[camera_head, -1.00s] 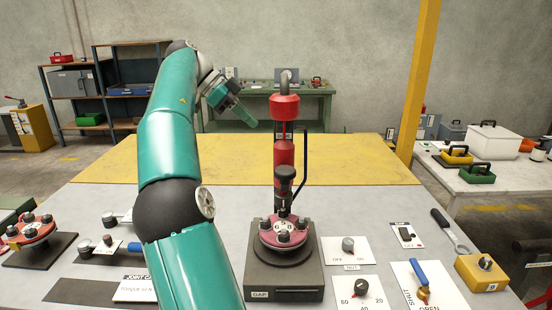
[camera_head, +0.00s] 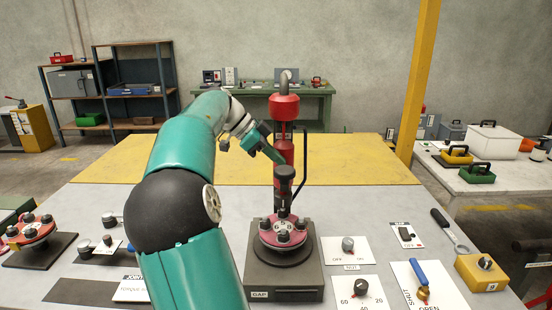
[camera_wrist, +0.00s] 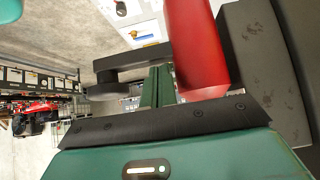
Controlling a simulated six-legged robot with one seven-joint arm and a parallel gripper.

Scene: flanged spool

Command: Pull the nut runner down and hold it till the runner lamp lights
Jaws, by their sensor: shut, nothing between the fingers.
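The nut runner stands upright over the middle of the bench, with a red body (camera_head: 289,150) and a dark lower end above a pink flanged spool (camera_head: 283,232). A black bent bar (camera_head: 305,158) runs along its right side. My gripper (camera_head: 278,158), teal, is shut and empty, its tips at the left side of the red body. In the wrist view, the shut fingers (camera_wrist: 158,85) point toward a red cylinder (camera_wrist: 195,45), likely the runner. I cannot tell whether they touch it. I cannot make out the runner lamp or whether it is lit.
The spool sits on a dark block (camera_head: 284,272). To its right are a nut switch plate (camera_head: 347,253), a dial plate (camera_head: 359,296), a blue-handled valve (camera_head: 420,276), a wrench (camera_head: 452,233) and a yellow knob box (camera_head: 482,272). A second flange stands at left. The yellow mat (camera_head: 360,160) is clear.

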